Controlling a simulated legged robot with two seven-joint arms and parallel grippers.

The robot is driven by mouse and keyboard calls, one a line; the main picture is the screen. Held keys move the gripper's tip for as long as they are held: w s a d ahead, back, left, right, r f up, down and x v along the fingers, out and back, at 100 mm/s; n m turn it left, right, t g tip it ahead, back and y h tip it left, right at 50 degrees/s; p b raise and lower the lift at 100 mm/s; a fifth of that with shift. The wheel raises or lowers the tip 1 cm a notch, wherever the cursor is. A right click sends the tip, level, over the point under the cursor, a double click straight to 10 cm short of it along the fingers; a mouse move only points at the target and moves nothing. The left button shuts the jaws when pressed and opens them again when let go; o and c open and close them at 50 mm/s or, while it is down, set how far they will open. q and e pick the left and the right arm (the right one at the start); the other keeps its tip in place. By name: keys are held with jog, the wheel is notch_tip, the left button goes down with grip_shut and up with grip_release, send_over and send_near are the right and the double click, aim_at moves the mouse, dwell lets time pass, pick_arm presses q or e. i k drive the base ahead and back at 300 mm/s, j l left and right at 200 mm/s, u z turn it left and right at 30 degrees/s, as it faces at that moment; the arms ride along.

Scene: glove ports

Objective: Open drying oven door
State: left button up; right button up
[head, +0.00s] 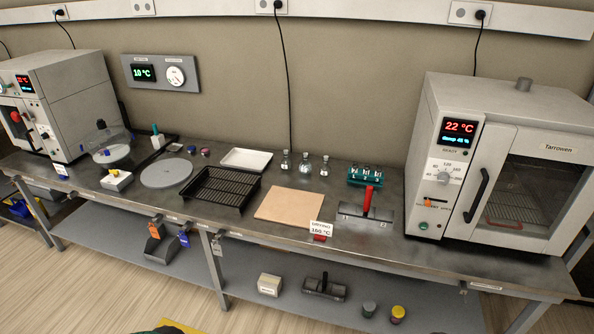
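The drying oven (500,165) is a light grey box at the right end of the bench. Its display reads 22 °C in red. Its door (535,180) has a dark window with wire racks showing behind it, and it looks shut. A black curved handle (477,195) stands upright at the door's left edge. Neither of my grippers shows in the head view.
Near the oven on the bench are a metal plate with a red handle (368,203), a green vial rack (366,175), a tan board (291,203) and a 150 °C sign (320,228). A black wire tray (221,191) lies further left. The bench strip before the oven looks clear.

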aim_at(496, 140)
jog(key=z, duration=1.4)
